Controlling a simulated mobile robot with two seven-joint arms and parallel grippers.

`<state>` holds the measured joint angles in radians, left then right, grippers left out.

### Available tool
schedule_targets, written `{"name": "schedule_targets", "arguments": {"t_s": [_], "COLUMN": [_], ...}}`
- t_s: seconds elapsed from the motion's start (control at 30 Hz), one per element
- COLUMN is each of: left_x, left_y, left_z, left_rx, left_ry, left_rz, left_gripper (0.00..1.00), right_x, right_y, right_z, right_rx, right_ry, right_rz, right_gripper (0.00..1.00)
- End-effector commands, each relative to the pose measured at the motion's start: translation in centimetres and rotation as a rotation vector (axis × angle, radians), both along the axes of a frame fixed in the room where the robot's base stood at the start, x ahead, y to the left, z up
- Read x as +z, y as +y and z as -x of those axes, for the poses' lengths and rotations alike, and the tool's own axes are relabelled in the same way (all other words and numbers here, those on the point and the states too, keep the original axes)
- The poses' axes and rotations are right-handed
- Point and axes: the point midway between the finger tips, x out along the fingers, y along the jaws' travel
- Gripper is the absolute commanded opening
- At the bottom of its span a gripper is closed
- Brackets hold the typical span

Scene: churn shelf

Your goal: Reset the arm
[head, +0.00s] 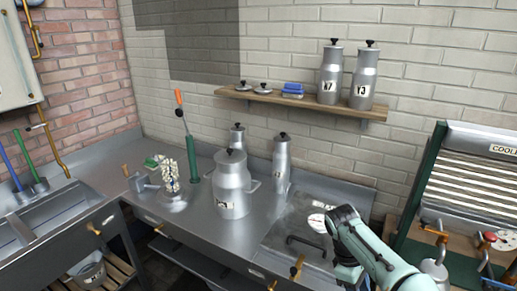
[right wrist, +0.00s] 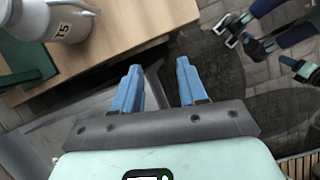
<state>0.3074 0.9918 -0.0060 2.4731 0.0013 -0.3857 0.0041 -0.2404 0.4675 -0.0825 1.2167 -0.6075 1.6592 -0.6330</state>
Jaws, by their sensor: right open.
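My right arm (head: 375,250) shows in mint green at the lower right of the head view, bent in front of the steel counter; its gripper is out of that view. In the right wrist view my right gripper (right wrist: 159,80) has its two blue fingers spread apart with nothing between them. Below the fingers are a wooden surface edge and dark floor. My left gripper cannot be made out in the head view.
A churn (right wrist: 68,22) stands on a wooden surface (right wrist: 120,40) left of the right fingers. The steel counter (head: 165,207) holds a large churn (head: 232,190) and smaller ones. A wall shelf (head: 290,99) holds two churns. A cooler (head: 470,180) stands at right.

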Motion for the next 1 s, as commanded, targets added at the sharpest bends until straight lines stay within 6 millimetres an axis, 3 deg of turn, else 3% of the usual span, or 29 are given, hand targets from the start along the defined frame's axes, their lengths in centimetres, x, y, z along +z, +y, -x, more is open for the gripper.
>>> {"name": "schedule_targets", "arguments": {"t_s": [0.07,0.1,0.2,0.33,0.47,0.6,0.7,0.8,1.0], "left_x": [0.0,0.0,0.1,0.2,0.2,0.3,0.4,0.4,0.5], "left_y": [0.0,0.0,0.0,-0.1,-0.1,0.0,0.0,0.0,0.0], "left_z": [0.0,0.0,0.0,-0.1,-0.1,-0.2,-0.2,-0.2,-0.3], "left_rx": [0.000,0.000,0.000,-0.001,-0.001,0.000,0.000,0.000,0.000], "left_ry": [0.000,0.000,0.000,-0.002,-0.002,-0.002,-0.002,-0.002,-0.003], "left_rz": [0.000,0.000,0.000,0.001,0.001,0.000,0.000,0.000,0.000], "left_gripper": [0.43,0.43,0.43,0.43,0.43,0.43,0.43,0.43,0.43], "right_x": [0.0,-2.9,-9.3,-17.8,-26.5,-33.9,-37.4,-39.5,-40.5], "right_y": [0.0,0.3,1.7,3.8,6.3,9.2,10.7,11.8,12.5], "right_z": [0.0,-0.2,-0.1,1.5,5.5,11.6,16.5,21.1,27.2], "right_rx": [0.000,-0.003,-0.025,-0.101,-0.253,-0.497,-0.703,-0.901,-1.169], "right_ry": [0.000,0.008,-0.002,-0.010,-0.017,-0.027,-0.039,-0.057,-0.098], "right_rz": [0.000,-0.019,-0.089,-0.194,-0.312,-0.414,-0.449,-0.449,-0.400], "right_gripper": [0.42,0.42,0.42,0.42,0.42,0.42,0.42,0.42,0.42]}}
